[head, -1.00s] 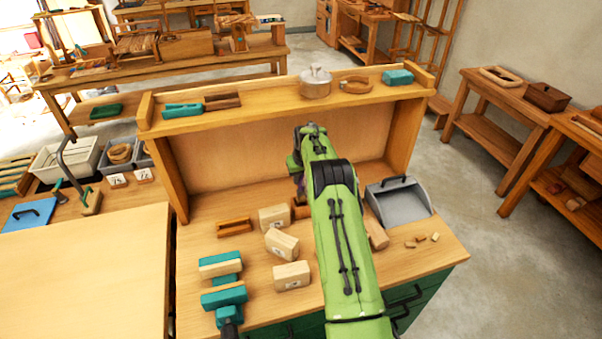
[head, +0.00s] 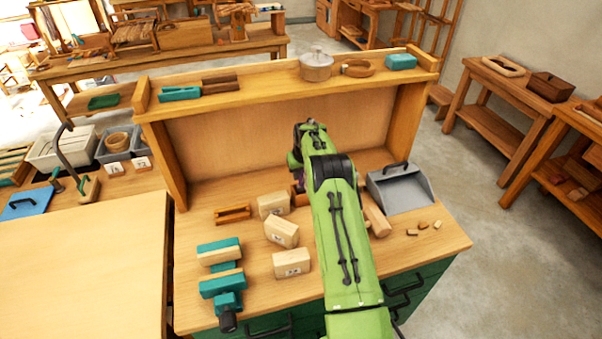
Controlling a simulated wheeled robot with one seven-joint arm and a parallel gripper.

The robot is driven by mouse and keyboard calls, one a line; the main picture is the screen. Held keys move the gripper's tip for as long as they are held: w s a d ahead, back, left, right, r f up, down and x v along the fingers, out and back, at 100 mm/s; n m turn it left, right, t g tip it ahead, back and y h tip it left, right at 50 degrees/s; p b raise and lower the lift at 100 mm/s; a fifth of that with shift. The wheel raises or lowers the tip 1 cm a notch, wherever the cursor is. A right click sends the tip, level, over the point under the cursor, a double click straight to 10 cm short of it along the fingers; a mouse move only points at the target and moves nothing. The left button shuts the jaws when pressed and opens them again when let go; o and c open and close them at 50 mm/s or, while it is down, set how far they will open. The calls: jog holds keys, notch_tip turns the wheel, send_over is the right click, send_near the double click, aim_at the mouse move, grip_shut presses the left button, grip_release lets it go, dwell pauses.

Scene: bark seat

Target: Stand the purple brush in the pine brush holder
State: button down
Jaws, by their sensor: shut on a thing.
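My green arm reaches over the bench, and my gripper (head: 298,172) is at its far end, mostly hidden by my own wrist. A brown wooden piece (head: 299,196), which may be the pine brush holder, stands just below my gripper, partly covered by my arm. I cannot tell whether the brush is inside it or above it.
Pale wooden blocks (head: 281,231) and a small orange-brown tray (head: 233,214) lie left of my arm. Teal-and-wood tools (head: 221,284) are at the front left. A grey dustpan (head: 400,189) and a wooden mallet (head: 375,215) are on the right. A raised shelf (head: 280,92) runs behind.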

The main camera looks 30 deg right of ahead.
jog(key=shift+f+b, duration=0.4)
jog(key=shift+b, duration=0.1)
dwell(0.3)
jog(key=c, duration=0.5)
grip_release()
jog(key=shift+r+p, duration=1.95)
jog(key=shift+r, duration=1.6)
